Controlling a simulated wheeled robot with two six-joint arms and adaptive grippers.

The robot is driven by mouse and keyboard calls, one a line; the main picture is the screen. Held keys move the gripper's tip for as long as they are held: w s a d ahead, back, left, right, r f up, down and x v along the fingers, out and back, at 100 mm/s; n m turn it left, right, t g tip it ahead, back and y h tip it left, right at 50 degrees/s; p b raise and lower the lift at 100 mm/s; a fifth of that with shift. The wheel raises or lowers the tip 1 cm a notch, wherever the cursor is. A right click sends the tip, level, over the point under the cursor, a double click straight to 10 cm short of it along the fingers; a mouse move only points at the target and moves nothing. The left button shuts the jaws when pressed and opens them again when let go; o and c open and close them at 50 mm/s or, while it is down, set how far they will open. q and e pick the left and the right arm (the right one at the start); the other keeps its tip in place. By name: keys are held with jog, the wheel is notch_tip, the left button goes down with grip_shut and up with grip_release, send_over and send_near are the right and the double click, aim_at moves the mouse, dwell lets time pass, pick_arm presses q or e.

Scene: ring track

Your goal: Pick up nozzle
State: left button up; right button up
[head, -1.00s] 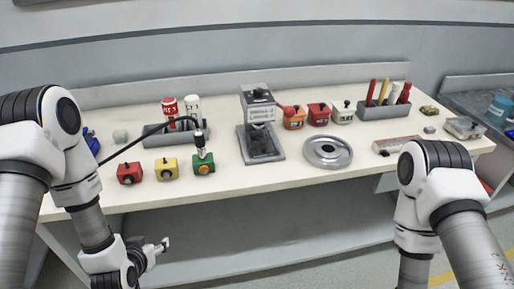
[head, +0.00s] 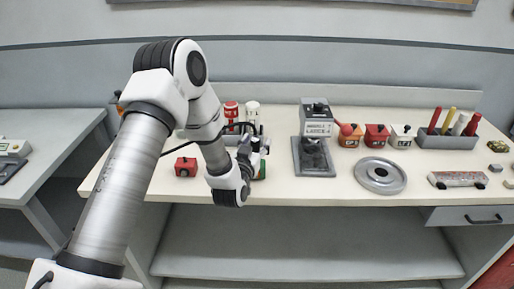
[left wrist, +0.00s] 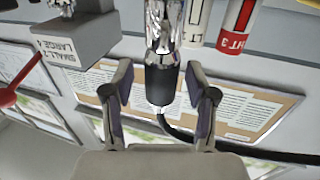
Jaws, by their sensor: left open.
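The nozzle (left wrist: 162,82) has a black grip, a chrome body and a black cable at one end. In the left wrist view it lies between the two spread fingers of my left gripper (head: 247,152), with a gap visible on each side. In the head view the nozzle (head: 256,146) stands over the green block (head: 261,170), and my gripper partly hides both. My left gripper is open and comes at the nozzle from the left front. My right gripper is in neither view.
Red and white canisters (head: 231,110) are behind the nozzle. The black cable (left wrist: 240,150) trails right in the wrist view.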

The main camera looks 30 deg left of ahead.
pick_arm(q)
jog(key=shift+s, duration=0.2)
jog(key=shift+c, duration=1)
grip_shut()
